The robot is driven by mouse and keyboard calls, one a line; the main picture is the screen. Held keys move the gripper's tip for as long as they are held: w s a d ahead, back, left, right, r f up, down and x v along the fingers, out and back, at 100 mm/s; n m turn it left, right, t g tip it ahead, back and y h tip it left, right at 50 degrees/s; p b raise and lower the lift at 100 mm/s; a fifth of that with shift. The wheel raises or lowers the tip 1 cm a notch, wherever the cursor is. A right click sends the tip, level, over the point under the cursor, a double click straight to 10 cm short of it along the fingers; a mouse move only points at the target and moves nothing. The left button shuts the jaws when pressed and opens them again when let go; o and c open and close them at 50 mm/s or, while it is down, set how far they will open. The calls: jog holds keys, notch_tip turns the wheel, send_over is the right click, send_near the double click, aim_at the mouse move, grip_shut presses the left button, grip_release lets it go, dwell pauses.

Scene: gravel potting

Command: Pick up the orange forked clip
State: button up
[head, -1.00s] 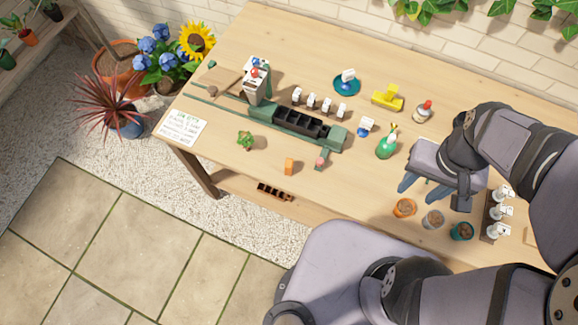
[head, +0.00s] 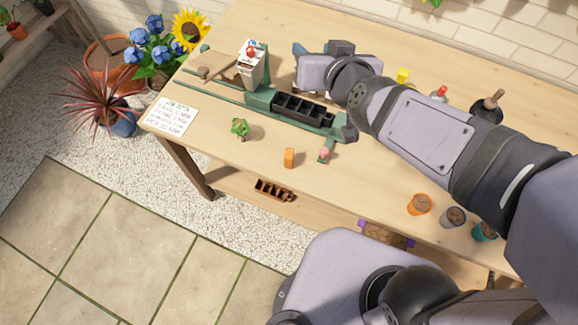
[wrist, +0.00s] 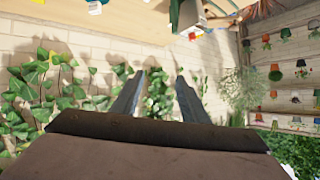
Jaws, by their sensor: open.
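A small upright orange piece (head: 289,158) stands near the front edge of the table in the head view, right of a small green plant. It is the likeliest match for the orange forked clip, but I cannot make out a fork on it. My gripper (wrist: 160,85) is open and empty in the wrist view, with its two fingers apart against the wall and ivy. In the head view my gripper (head: 320,60) is over the back of the table, behind the dark tray and away from the orange piece. The wrist view does not show the orange piece.
A green rail fixture with a dark compartment tray (head: 303,110) lies behind the orange piece. A green plant (head: 240,128), a written card (head: 170,117) and small pots (head: 419,204) stand around. My arm covers much of the table's right half. The wood around the orange piece is clear.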

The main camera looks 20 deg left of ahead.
jog(key=s+a+t+y+b, duration=0.1)
jog(key=s+a+t+b, duration=0.2)
jog(key=a+b, duration=0.15)
jog(key=m+t+h+b, duration=0.3)
jog(key=t+h+b, duration=0.2)
jog(key=b, duration=0.4)
send_over(288, 162)
jog(key=v, duration=0.6)
notch_tip(288, 162, down, 3)
jog(key=f, duration=2.8)
jog(key=shift+w+d+f, duration=0.2)
jog(key=shift+w, duration=0.1)
jog(key=shift+f, duration=0.6)
jog(key=shift+p+x, duration=0.3)
jog(key=shift+x, duration=0.55)
jog(key=shift+a+f+p+x, duration=0.15)
jog(key=shift+p+x, duration=0.2)
jog(key=shift+x, duration=1.05)
jog(key=shift+a+f+p+x, duration=0.15)
jog(key=shift+p+x, duration=0.2)
jog(key=shift+x, duration=1.1)
jog(key=shift+s, duration=0.15)
jog(key=shift+c, duration=0.6)
grip_shut()
